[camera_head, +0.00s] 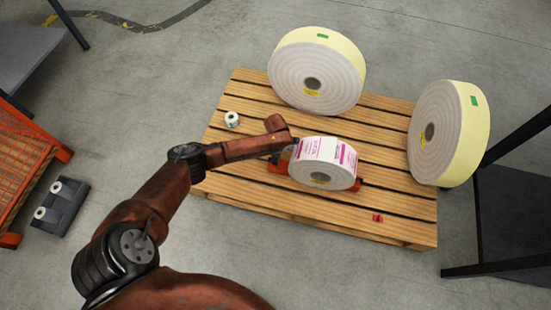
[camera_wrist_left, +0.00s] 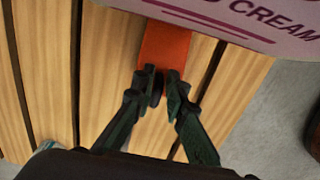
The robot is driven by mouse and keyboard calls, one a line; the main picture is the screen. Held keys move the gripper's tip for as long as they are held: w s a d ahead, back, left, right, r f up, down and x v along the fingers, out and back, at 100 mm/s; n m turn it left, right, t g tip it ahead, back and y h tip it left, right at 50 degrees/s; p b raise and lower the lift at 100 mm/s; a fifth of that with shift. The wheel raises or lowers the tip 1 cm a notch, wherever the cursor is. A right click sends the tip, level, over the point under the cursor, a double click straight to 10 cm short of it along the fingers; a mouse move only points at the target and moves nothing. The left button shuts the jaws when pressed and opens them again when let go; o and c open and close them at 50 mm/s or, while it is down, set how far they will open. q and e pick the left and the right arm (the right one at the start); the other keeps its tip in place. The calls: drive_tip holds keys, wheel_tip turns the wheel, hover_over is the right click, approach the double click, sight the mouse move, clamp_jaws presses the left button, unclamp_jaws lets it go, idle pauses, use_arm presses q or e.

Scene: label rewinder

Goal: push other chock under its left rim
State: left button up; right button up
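A printed label roll (camera_head: 325,165) with white and pink labels stands on its rim on the wooden pallet (camera_head: 400,215). An orange chock (camera_head: 277,168) lies at its left rim, partly hidden by my left arm. Another orange piece (camera_head: 360,184) shows at the right rim. My left gripper (camera_head: 286,156) is at the left chock. In the left wrist view its fingertips (camera_wrist_left: 162,80) are close together over the orange chock (camera_wrist_left: 166,45), whose far end meets the roll (camera_wrist_left: 225,22). Whether they grip it is unclear. My right gripper is not in view.
Two large cream rolls (camera_head: 310,75) (camera_head: 445,135) stand at the pallet's back and right. A small white roll (camera_head: 232,119) and a small red piece (camera_head: 377,218) lie on the pallet. A black rack (camera_head: 510,215) is at right, an orange crate (camera_head: 22,160) at left.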

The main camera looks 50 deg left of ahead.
use_arm(q)
drive_tip(key=o, duration=0.5)
wheel_tip(320, 180, up, 12)
drive_tip(key=shift+r, duration=0.1)
idle(0.4)
idle(0.3)
